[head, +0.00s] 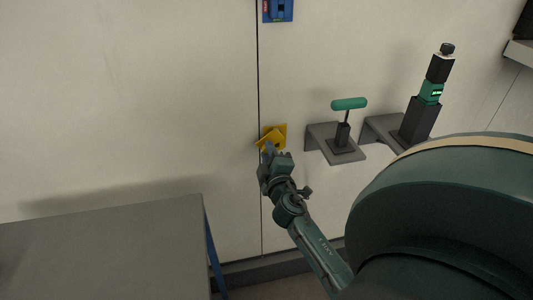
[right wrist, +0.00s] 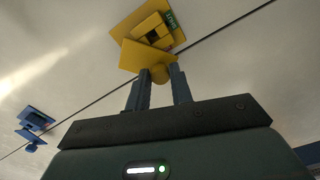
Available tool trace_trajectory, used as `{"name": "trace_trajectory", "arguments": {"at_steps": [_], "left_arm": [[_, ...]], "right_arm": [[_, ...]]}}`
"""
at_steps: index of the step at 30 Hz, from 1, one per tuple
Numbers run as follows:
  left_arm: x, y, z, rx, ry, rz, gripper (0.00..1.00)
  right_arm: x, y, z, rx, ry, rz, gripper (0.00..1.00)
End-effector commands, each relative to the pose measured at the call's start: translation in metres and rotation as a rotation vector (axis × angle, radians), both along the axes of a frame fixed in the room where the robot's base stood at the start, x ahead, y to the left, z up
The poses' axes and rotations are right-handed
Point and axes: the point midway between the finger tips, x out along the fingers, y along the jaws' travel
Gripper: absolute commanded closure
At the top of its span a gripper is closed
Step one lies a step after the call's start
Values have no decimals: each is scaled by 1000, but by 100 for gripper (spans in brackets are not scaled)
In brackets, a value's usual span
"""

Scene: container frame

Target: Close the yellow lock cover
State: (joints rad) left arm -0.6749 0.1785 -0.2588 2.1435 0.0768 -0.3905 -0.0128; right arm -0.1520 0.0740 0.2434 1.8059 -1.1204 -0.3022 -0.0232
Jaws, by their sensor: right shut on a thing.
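The yellow lock (head: 280,130) is mounted on the pale wall beside a vertical seam. In the right wrist view its back plate (right wrist: 170,20) has a raised block with a dark recess and a green label. Its yellow cover (right wrist: 142,58) stands out from the plate at an angle, leaving the recess showing. A round yellow knob (right wrist: 160,74) is at the cover's edge. My right gripper (head: 269,149) is at the cover, its two fingers on either side of the knob, shut on it. The fingers also show in the right wrist view (right wrist: 160,84). My left gripper is not in view.
A blue lock (head: 278,10) is higher on the wall. Right of the yellow lock, grey brackets hold a green T-handle (head: 348,104) and a dark tool with a green band (head: 430,92). A grey table (head: 110,250) stands at lower left.

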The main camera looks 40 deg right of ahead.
Motion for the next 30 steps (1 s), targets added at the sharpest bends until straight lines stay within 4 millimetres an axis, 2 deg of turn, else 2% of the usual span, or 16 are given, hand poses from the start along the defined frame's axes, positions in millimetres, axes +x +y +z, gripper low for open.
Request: {"name": "trace_trajectory", "arguments": {"at_steps": [18,30], "left_arm": [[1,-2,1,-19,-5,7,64],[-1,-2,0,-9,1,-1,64]], "right_arm": [[-10,-19,-14,-513,281,-1,100],[-16,-30,-16,-746,409,-1,100]]}}
